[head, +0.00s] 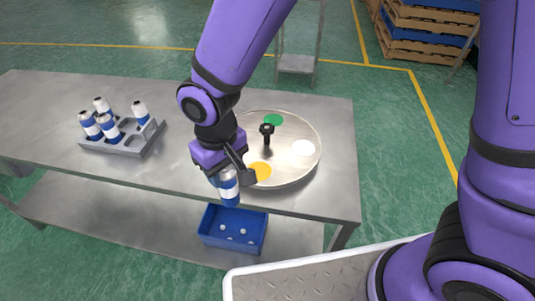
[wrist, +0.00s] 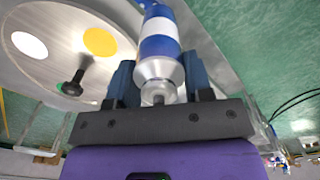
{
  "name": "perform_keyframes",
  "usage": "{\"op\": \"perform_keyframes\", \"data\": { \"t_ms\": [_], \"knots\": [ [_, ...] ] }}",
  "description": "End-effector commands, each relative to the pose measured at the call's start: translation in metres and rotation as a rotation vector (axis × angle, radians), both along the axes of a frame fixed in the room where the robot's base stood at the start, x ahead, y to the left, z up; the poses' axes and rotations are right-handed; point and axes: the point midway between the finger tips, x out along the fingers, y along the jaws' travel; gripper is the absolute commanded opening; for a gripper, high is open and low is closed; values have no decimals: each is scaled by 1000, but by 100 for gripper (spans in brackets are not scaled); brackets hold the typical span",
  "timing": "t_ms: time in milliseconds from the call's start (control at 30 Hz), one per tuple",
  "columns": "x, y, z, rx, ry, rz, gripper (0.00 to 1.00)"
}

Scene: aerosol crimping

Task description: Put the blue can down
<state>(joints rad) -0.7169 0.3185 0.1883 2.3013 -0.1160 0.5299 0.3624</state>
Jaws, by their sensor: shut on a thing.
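My gripper (head: 225,170) is shut on a blue can (head: 229,189) with a white band, near the front edge of the table. In the wrist view the can (wrist: 160,46) is between the two blue-grey fingers (wrist: 158,76), its silver top toward the gripper. The can hangs in the air, overlapping the table's front edge. A round metal plate (head: 295,170) is just to the right on the table, with yellow (head: 261,171), white (head: 303,148) and green (head: 273,119) spots. My gripper partly covers its left side.
A black knobbed post (head: 267,138) stands mid-plate. A grey rack (head: 125,147) with several blue-and-white cans (head: 108,127) is on the left of the steel table (head: 45,95). A blue bin (head: 232,230) is on the lower shelf. The table between rack and plate is clear.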

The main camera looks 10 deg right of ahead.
Motion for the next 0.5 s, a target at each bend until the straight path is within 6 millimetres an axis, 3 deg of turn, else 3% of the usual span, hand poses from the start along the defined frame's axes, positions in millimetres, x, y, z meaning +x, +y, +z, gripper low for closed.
{"op": "perform_keyframes", "data": {
  "t_ms": [500],
  "knots": [
    [93,-65,-11,0,0,-5,5]
  ]
}}
